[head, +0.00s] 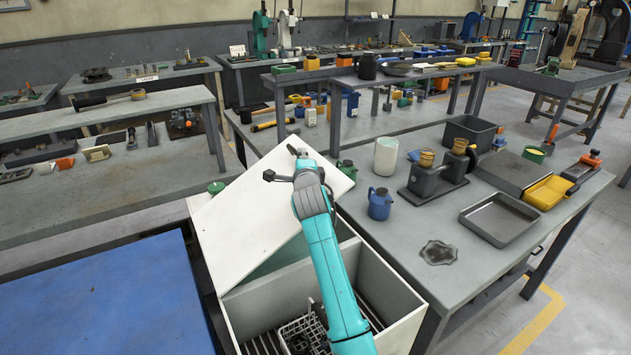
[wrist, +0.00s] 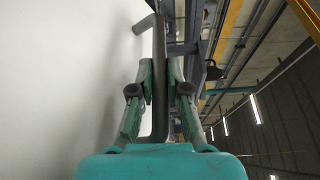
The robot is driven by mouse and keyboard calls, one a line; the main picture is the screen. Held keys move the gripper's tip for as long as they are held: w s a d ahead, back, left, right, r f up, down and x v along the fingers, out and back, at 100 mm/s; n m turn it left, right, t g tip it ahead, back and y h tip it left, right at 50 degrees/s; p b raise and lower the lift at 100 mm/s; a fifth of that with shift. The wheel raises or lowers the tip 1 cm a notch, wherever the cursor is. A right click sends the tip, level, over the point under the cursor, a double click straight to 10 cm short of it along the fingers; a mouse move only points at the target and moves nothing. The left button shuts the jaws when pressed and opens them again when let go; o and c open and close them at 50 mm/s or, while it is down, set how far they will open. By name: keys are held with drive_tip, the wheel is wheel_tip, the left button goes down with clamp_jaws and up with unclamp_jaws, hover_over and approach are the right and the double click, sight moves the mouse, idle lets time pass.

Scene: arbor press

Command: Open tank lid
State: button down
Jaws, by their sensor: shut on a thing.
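The white tank lid (head: 243,218) is tilted up, leaving the right part of the tank's opening uncovered. The white tank (head: 403,335) stands beside the grey bench. My gripper (head: 302,164) is at the lid's raised upper edge in the head view, partly hidden by my own teal arm. In the wrist view, my gripper (wrist: 160,75) is shut on a dark grey bar, the lid handle (wrist: 160,118). The white lid face (wrist: 70,80) fills the left of that view. A wire basket (head: 296,330) with dark parts shows inside the tank.
The grey bench (head: 375,228) at right carries a blue jug (head: 380,203), a white cylinder (head: 386,156), a metal tray (head: 500,218) and a yellow tray (head: 549,192). A blue surface (head: 100,300) lies at left. More loaded benches stand behind.

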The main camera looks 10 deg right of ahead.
drive_tip(key=s+a+r+n+t, duration=0.1)
drive_tip(key=s+a+r+n, duration=0.2)
drive_tip(key=a, duration=0.6)
drive_tip(key=s+a+r+n+t+y, duration=0.1)
drive_tip(key=s+a+r+n, duration=0.2)
drive_tip(key=a+r, duration=0.5)
drive_tip(key=s+a+r+n+t, duration=0.1)
drive_tip(key=a+r+n, duration=0.3)
drive_tip(key=a, duration=0.6)
drive_tip(key=shift+s+r+n+y, duration=0.3)
drive_tip(key=shift+s+r, duration=0.45)
drive_tip(key=shift+s, duration=0.15)
drive_tip(key=shift+a, duration=0.1)
drive_tip(key=c, duration=1.2)
unclamp_jaws()
drive_tip(key=shift+o, duration=0.2)
drive_tip(key=v, duration=1.2)
drive_tip(key=shift+f, duration=0.25)
